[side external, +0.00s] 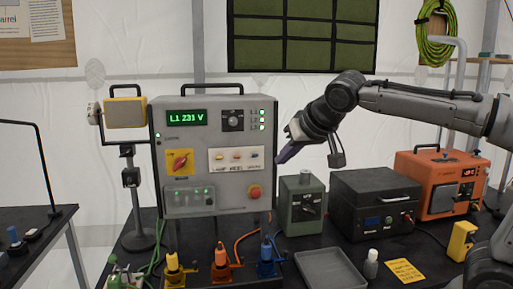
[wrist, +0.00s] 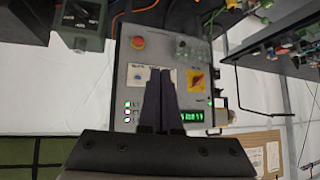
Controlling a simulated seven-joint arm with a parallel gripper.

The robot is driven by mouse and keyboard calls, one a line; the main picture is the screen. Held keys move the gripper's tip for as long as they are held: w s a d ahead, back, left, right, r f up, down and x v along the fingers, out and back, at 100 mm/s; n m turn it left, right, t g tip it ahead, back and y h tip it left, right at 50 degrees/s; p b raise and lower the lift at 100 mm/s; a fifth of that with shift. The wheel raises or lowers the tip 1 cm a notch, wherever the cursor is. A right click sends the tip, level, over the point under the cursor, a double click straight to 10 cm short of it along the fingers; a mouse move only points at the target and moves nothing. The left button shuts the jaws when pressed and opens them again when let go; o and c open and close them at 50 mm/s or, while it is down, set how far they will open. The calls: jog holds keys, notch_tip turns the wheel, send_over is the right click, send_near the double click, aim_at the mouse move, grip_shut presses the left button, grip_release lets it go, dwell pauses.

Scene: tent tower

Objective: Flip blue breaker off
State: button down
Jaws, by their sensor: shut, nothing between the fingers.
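A grey power panel (side external: 211,190) stands upright on the black table. Its white breaker strip (side external: 236,166) carries small coloured switches in a row. The blue breaker (side external: 254,155) is the rightmost one in the side view; it is too small to tell its lever position. My gripper (side external: 281,158) is shut and empty, its dark fingers just right of the strip, seemingly apart from the panel. In the wrist view the fingers (wrist: 159,76) point at the panel and cover part of the white strip (wrist: 140,76), so the blue breaker is not clear there.
The panel also bears a yellow-backed rotary switch (side external: 180,161), a red stop button (side external: 254,192) and a lit green display (side external: 187,117). A green box (side external: 302,208) and a black case (side external: 375,205) stand to its right. Coloured plugs and a grey tray (side external: 333,270) lie in front.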

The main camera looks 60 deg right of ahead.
aim_at(255, 156)
jog(key=w+d+r+m+g+h, duration=0.1)
jog(key=w+d+m+h, duration=0.1)
jog(key=w+d, duration=0.9)
jog(key=shift+w+d+r+m+h, duration=0.25)
jog(key=shift+w+r+m+h, duration=0.2)
jog(key=shift+w, duration=0.8)
jog(key=x, duration=1)
jog(key=shift+s+a+f+t+h, duration=0.2)
jog(key=shift+s+f+t+h, duration=0.1)
jog(key=shift+t+h, duration=0.3)
